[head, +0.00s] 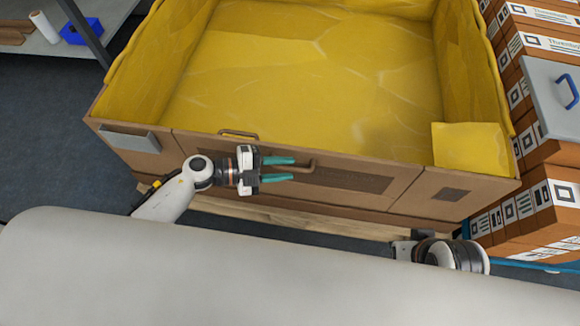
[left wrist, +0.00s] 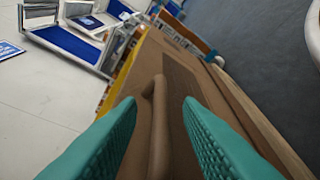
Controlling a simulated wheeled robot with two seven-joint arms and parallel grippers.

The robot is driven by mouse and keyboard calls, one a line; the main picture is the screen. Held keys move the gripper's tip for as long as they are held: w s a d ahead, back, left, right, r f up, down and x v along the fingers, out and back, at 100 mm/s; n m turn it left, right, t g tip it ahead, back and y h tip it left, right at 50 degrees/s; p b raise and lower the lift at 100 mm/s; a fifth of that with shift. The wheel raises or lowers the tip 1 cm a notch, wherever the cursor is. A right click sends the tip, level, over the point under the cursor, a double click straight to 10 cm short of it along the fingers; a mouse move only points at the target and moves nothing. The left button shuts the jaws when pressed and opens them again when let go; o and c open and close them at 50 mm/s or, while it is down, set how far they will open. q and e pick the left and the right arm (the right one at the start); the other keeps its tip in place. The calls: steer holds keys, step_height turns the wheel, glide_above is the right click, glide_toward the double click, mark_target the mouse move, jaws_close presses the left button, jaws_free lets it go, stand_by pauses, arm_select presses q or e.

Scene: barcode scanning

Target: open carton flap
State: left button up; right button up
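The large brown carton (head: 420,190) stands in front of me, with its front flap facing me. A brown bar handle (head: 309,164) sits on the flap. My left gripper (head: 293,168) is at this handle, its two teal fingers apart. In the left wrist view the handle (left wrist: 158,120) runs between the two fingers, with a gap on each side. The left gripper (left wrist: 159,100) is open around it and not clamped.
Yellow crumpled lining (head: 310,70) covers the carton's inside. Stacked labelled boxes (head: 545,205) stand close on the right, with a grey panel with a blue handle (head: 560,100). A grey shelf (head: 60,38) is at upper left.

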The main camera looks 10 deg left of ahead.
arm_select(q)
steer(key=shift+x, duration=1.1)
jaws_close()
